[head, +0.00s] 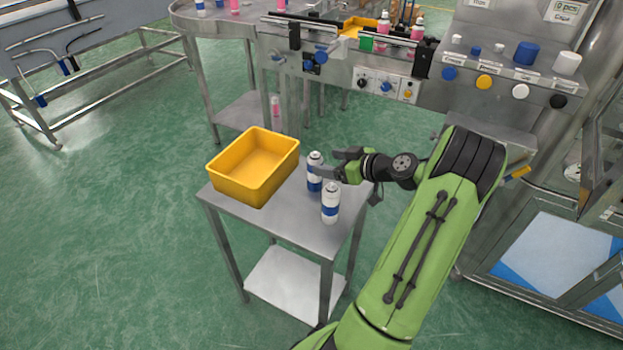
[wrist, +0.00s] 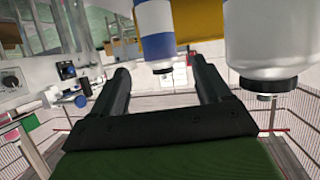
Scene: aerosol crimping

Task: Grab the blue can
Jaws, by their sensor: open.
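Two white cans with blue bands stand upright at the right end of a small metal table. The farther can (head: 314,183) is partly covered by one finger of my gripper; the nearer can (head: 330,203) stands just in front of it. My gripper (head: 334,163) is open and level, its fingers pointing left toward the farther can. In the wrist view, one blue-banded can (wrist: 155,18) is straight ahead of the open fingers (wrist: 160,66). The other can (wrist: 268,45) is close at right, outside the fingers. I cannot tell whether a finger touches a can.
A yellow bin (head: 228,188) takes up the left of the metal table (head: 280,222). Behind is a machine bench (head: 335,78) with knobs and pink bottles. A panel with coloured caps (head: 510,78) is at back right.

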